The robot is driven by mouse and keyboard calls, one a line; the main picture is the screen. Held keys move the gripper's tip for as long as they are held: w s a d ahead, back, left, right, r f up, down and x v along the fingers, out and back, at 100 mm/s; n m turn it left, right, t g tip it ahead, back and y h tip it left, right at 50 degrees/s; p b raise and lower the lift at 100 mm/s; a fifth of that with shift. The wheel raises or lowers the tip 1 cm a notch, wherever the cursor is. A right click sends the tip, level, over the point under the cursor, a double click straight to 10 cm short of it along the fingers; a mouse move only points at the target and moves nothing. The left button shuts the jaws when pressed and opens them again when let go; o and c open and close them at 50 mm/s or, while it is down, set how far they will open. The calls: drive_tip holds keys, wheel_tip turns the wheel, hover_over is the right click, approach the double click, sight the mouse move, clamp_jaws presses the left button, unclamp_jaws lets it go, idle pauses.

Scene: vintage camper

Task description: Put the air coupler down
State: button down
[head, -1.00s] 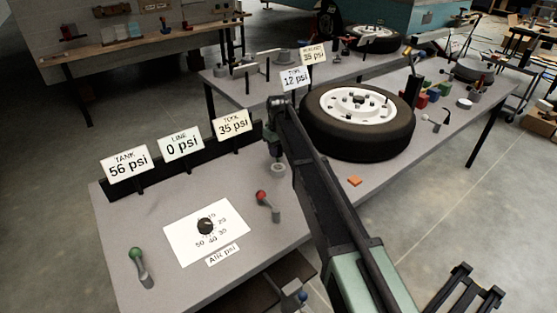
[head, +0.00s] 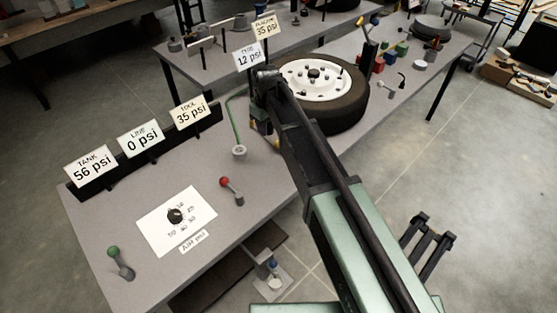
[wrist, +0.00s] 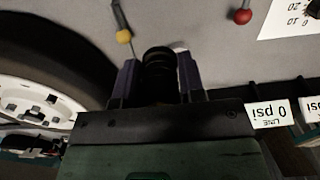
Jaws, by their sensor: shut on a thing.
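My gripper (wrist: 158,85) is shut on a dark, ribbed round piece, the air coupler (wrist: 158,62), which sits between its two purple fingers in the wrist view. In the head view my gripper (head: 262,138) hangs over the bench between the tire and the gauge signs, and my arm hides most of it. A thin green hose (head: 234,122) runs from a small grey round fitting (head: 239,151) on the bench up toward my gripper. The coupler's lower end and its gap to the bench cannot be made out.
A tire with a white wheel (head: 315,80) lies beside my gripper. A red-knobbed lever (head: 231,190), a dial plate (head: 190,205) and a green-knobbed lever (head: 120,262) stand on the bench (head: 110,220). A yellow-knobbed lever (wrist: 123,36) shows near the tire in the wrist view.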

sight(269, 174)
drive_tip(key=shift+f, duration=0.35)
drive_tip(key=f+b, duration=2)
drive_tip(key=b, duration=0.1)
drive_tip(key=shift+a+f, duration=0.2)
drive_tip(key=shift+f, duration=0.2)
drive_tip(key=c, duration=0.7)
unclamp_jaws()
wheel_tip(269, 174, up, 13)
drive_tip(key=p, duration=1.3)
drive_tip(key=shift+r, duration=0.1)
